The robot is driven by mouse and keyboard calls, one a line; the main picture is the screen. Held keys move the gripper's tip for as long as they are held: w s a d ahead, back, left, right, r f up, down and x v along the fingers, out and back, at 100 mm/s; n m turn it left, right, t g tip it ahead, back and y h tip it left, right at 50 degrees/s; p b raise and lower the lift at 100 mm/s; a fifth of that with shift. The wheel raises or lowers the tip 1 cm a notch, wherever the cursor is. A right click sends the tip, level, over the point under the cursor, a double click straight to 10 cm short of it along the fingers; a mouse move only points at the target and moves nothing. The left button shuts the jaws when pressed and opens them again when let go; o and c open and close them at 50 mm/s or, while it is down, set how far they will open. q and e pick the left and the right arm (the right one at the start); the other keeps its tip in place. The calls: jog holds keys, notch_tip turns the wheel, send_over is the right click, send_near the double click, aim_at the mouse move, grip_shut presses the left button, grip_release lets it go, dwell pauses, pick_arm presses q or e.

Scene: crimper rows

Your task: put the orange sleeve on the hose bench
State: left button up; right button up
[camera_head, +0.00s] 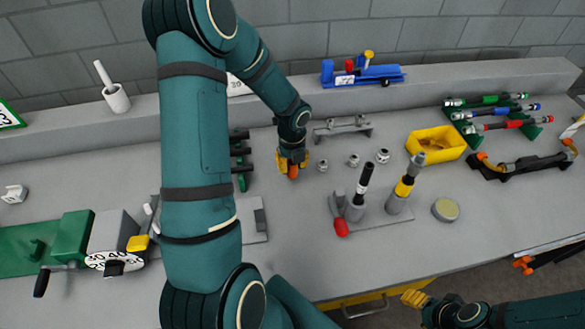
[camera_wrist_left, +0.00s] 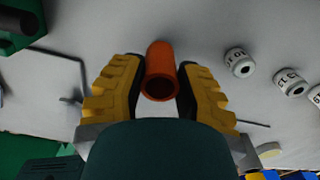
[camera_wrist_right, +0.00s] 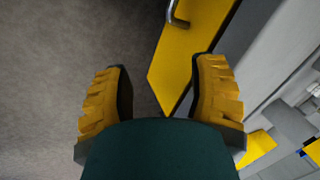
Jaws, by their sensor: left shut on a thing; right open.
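The orange sleeve (camera_head: 293,172) is a short hollow tube held between the yellow fingers of my left gripper (camera_head: 291,161), over the middle of the long grey bench (camera_head: 300,235). In the left wrist view the sleeve (camera_wrist_left: 160,60) sits between both fingers, its open end facing the camera. I cannot tell whether its far end touches the bench. A black hose with orange ends (camera_head: 522,162) lies on a dark stand at the right of the bench. My right gripper (camera_head: 415,299) is open and empty, low beyond the bench's front edge; the right wrist view shows it over the floor (camera_wrist_right: 160,75).
Several small white marked collars (camera_head: 353,160) stand right of the left gripper. Two upright posts (camera_head: 401,190) with tools, a yellow bin (camera_head: 437,143) and a round tin (camera_head: 445,209) are further right. A green dial machine (camera_head: 115,240) is at left. The bench's front middle is clear.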

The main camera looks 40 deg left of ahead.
pick_arm(q)
jog(key=shift+w+f, duration=0.1)
jog(key=shift+f, duration=0.85)
jog(key=shift+r, duration=0.1)
jog(key=o, duration=1)
notch_tip(320, 180, up, 12)
jog(key=p, duration=0.2)
jog(key=shift+p, duration=0.3)
